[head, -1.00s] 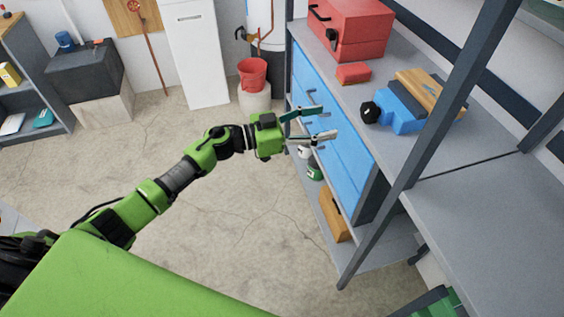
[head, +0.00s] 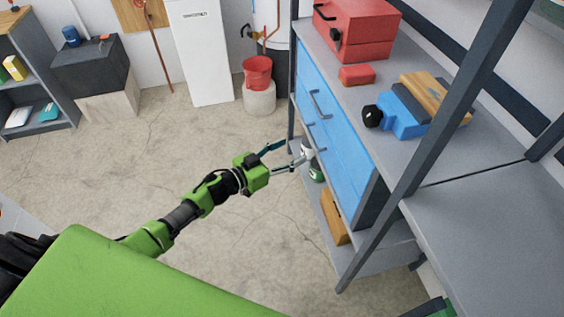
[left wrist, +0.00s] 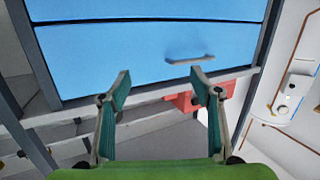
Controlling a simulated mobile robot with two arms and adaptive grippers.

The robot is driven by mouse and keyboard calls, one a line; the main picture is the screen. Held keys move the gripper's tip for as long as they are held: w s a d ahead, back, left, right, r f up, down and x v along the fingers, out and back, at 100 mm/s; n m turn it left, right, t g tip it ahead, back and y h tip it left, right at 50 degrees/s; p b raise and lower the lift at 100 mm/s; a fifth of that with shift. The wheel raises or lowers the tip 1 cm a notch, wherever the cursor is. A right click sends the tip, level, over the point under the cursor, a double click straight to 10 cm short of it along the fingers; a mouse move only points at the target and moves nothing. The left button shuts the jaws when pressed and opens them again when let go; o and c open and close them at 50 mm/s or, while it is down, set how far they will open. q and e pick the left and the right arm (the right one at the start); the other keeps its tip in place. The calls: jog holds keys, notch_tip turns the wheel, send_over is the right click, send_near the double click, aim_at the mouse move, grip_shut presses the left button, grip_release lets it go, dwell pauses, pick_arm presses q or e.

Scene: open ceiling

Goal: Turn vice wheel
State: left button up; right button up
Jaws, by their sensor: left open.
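The vice (head: 402,122) is blue and sits on the grey shelf top at the right in the head view. Its black wheel (head: 371,116) is on its left side, facing the open floor. My left gripper (head: 297,151) is open and empty, below and to the left of the wheel and apart from it, in front of the blue drawers. In the left wrist view the two fingers (left wrist: 161,76) are spread with nothing between them, and I cannot make out the vice there. My right gripper is not in view.
The blue drawers (head: 335,130) with handles stand under the shelf top (head: 455,165). A red toolbox (head: 357,28) and a small red box (head: 356,75) are behind the vice. A dark upright post (head: 447,123) stands close on its right. The floor (head: 210,150) is clear.

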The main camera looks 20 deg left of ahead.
pick_arm(q)
jog(key=shift+n+y, duration=0.6)
jog(key=shift+y, duration=0.3)
jog(key=shift+s+a+f, duration=0.15)
jog(key=shift+a+f, duration=0.15)
jog(key=shift+f, duration=0.55)
jog(key=shift+s+a+f, duration=0.15)
jog(key=shift+a+f, duration=0.2)
jog(key=shift+f, duration=0.5)
jog(key=shift+s+a+f, duration=0.15)
jog(key=shift+a+f, duration=0.15)
jog(key=shift+f, duration=0.55)
jog(key=shift+c, duration=0.2)
